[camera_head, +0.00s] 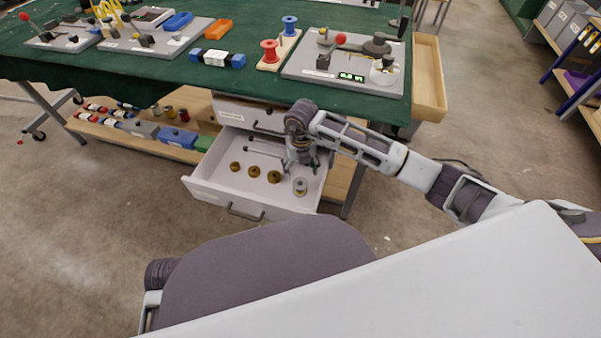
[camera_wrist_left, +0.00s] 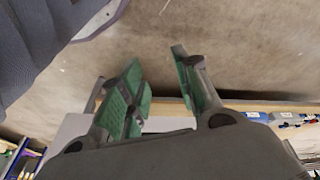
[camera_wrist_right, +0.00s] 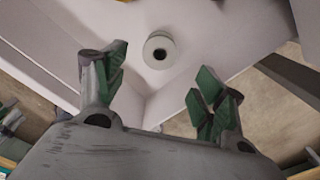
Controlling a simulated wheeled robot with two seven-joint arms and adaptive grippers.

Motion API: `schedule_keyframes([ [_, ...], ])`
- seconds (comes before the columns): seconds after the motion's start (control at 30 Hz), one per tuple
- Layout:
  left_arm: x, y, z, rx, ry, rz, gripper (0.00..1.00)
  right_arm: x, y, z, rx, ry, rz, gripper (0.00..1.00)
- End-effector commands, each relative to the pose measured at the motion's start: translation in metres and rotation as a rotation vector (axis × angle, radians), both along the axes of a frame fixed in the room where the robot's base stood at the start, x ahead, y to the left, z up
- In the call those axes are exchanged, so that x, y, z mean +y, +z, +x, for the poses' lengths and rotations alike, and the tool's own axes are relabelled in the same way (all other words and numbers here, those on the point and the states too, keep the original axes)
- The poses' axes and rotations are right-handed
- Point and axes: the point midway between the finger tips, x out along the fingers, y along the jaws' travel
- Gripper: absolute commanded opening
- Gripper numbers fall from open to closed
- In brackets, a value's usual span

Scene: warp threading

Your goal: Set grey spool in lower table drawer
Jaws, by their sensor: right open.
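The grey spool (camera_head: 300,187) stands upright in the front right part of the open lower drawer (camera_head: 208,196). It also shows in the right wrist view (camera_wrist_right: 159,49), on the pale drawer floor, beyond the fingertips and apart from them. My right gripper (camera_head: 304,165) is over the right side of the drawer, just behind the spool, its fingers partly hidden by the wrist. In the right wrist view its green-padded fingers (camera_wrist_right: 158,75) are spread and empty. My left gripper shows only in its own wrist view (camera_wrist_left: 160,75), fingers apart and empty over the floor.
Several brass pieces (camera_head: 254,171) lie in the drawer left of the spool. The green-topped table (camera_head: 255,95) is above, with red (camera_head: 270,50) and blue (camera_head: 290,25) spools on a stand. A low shelf (camera_head: 140,131) with parts is left of the drawer.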

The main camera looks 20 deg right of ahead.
Motion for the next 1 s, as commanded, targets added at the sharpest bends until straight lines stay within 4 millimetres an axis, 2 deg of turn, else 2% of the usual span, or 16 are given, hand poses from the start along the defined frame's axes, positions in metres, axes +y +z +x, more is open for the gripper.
schedule_keyframes([
  [0.1, 0.002, -0.005, 0.0, 0.011, 0.001, 0.006, 0.32, 0.0, 0.012, 0.0, -0.001, -0.001, -0.001, 0.7],
  [0.23, 0.002, -0.007, 0.003, 0.011, 0.002, 0.009, 0.32, 0.0, 0.018, 0.0, -0.001, -0.001, -0.001, 0.7],
  [1.0, 0.002, -0.009, -0.001, 0.017, 0.002, 0.008, 0.32, 0.0, 0.019, 0.0, 0.0, -0.001, 0.0, 0.7],
])
